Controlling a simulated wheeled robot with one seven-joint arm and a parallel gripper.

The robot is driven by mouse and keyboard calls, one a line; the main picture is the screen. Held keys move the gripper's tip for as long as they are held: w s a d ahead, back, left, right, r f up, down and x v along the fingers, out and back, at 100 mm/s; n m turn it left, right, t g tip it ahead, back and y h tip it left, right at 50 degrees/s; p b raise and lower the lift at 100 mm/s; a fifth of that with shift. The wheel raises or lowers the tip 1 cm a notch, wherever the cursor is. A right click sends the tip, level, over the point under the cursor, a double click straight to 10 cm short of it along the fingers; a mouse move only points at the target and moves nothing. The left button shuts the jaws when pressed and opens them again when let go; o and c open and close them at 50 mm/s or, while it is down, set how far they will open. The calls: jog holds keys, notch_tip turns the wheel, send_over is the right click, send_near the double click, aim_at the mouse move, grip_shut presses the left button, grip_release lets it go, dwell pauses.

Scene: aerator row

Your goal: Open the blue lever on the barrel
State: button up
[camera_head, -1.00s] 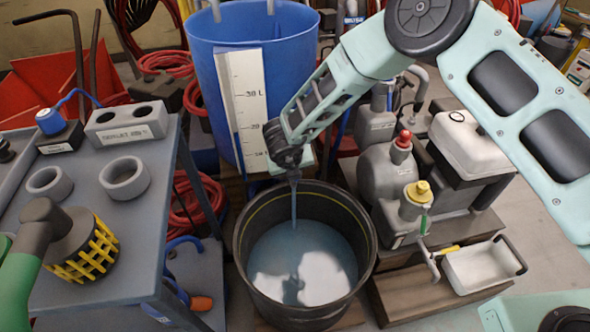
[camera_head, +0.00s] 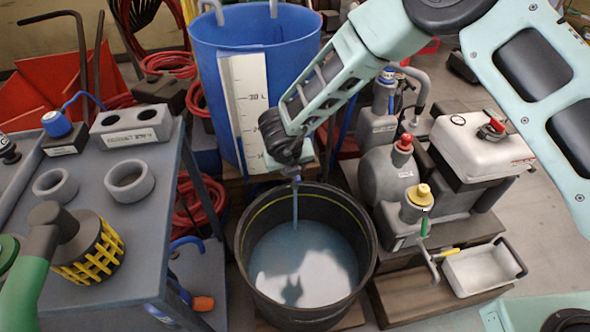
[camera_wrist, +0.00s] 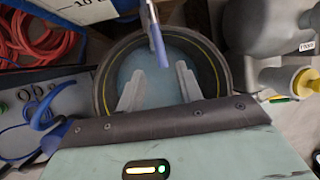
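The blue barrel (camera_head: 300,55) stands behind the black tub, a white litre scale on its front. My gripper (camera_head: 293,178) is low in front of the barrel, above the tub; my arm and wrist hide the barrel's lower front. In the wrist view my gripper (camera_wrist: 160,88) has two pale fingers spread apart with nothing between their tips. A slim blue lever (camera_wrist: 158,48) with a grey upper part hangs just beyond the fingers, apparently untouched. A thin bluish strip shows below my gripper in the head view; I cannot tell whether it is the lever or water.
The black tub (camera_head: 245,255) holds cloudy bluish water below my gripper. A grey table (camera_head: 110,225) with rings and a yellow-caged part is at left. Grey pumps (camera_head: 385,172), a white tank (camera_head: 480,148) and a white tray (camera_head: 485,270) crowd the right. Red hoses lie behind.

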jog(key=p+v, duration=0.1)
jog(key=v, duration=1)
jog(key=shift+s+r+p, duration=0.2)
jog(key=shift+r+p, duration=0.15)
jog(key=shift+p, duration=0.05)
jog(key=shift+a, duration=0.1)
jog(key=s+a+r+n+y, duration=0.2)
jog(key=s+r+n+y, duration=0.2)
jog(key=r+n, duration=0.45)
jog(key=s+a+r+n+y, duration=0.25)
jog(key=r+n, duration=0.25)
jog(key=n, duration=0.6)
jog(key=s+d+r+n+g+h, duration=0.2)
jog(key=s+d+n+g+h, duration=0.3)
jog(key=s+d+n, duration=1.6)
notch_tip(320, 180, up, 17)
jog(key=w+p, duration=0.1)
jog(key=p, duration=1.6)
jog(key=shift+w+p, duration=0.3)
jog(key=shift+p, duration=0.05)
